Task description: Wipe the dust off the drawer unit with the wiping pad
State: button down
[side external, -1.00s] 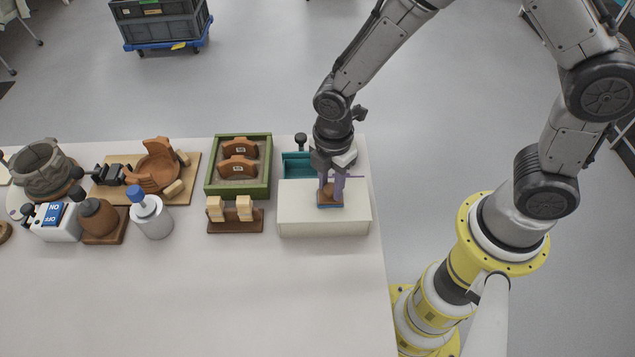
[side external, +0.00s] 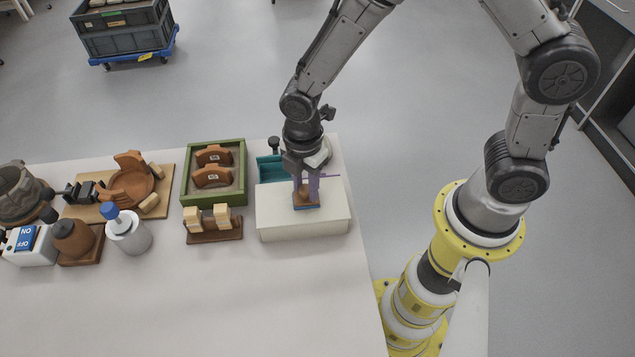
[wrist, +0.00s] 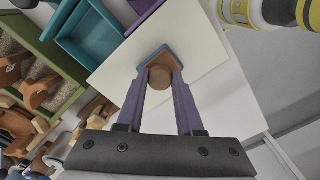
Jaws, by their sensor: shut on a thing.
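The drawer unit (side external: 276,224) is a cream-white box at the right end of the table; its pale top also shows in the wrist view (wrist: 218,88). A teal open-topped drawer (side external: 267,170) lies at its far side, also in the wrist view (wrist: 92,38). My gripper (side external: 306,188) has purple fingers shut on the wooden knob of the wiping pad (side external: 307,207). The pad has a brown block and blue underside, and appears to rest on the unit's top near its middle. In the wrist view the fingers flank the round knob (wrist: 161,77). I cannot make out dust.
Left of the unit stand a wooden rack with pale blocks (side external: 213,235) and a green-framed tray (side external: 187,190) with brown sherds. The table's front (side external: 210,305) is clear.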

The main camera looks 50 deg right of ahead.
jog(key=shift+w+a, duration=2.4)
jog(key=shift+w, duration=0.1)
jog(key=shift+s+d, duration=0.2)
jog(key=shift+d, duration=0.15)
jog(key=shift+s+d, duration=3.8)
jog(key=shift+w+a, duration=3.9)
jog(key=shift+a, duration=0.05)
jog(key=shift+w+a+r, duration=0.1)
jog(key=shift+w+a, duration=0.05)
notch_tip(320, 180, up, 8)
